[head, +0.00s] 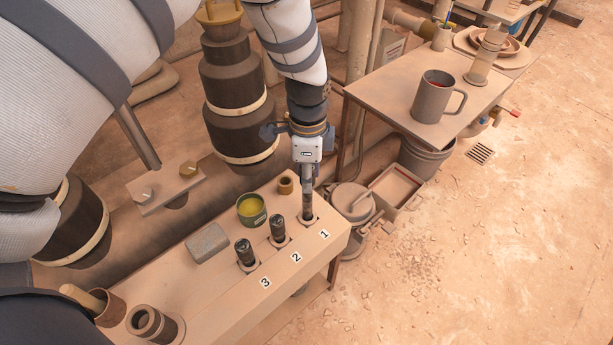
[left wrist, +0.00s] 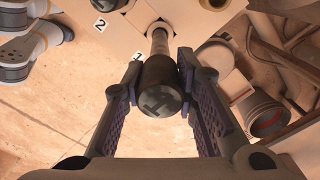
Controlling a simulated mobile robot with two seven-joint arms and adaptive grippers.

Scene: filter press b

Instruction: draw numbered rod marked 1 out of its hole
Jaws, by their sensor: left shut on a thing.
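Rod 1 (head: 307,211) stands upright at the hole beside the label 1 (head: 324,234), at the right end of the wooden block (head: 318,246). In the left wrist view its dark round head (left wrist: 160,86) sits between the two finger pads, and a length of lighter shaft (left wrist: 160,42) shows beyond the head, running to the block. My left gripper (head: 307,184) reaches down from above and is shut on rod 1. Its lower end is hidden in the hole. Rod 2 (head: 277,229) and rod 3 (head: 245,253) stand in their holes to the left. My right gripper is not in view.
A yellow-filled tin (head: 251,209), a grey block (head: 208,243) and a small ring (head: 286,186) stand behind the rods. A table with a mug (head: 435,97) is at the upper right. A bucket (head: 427,157) stands below it. The floor at right is mostly open.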

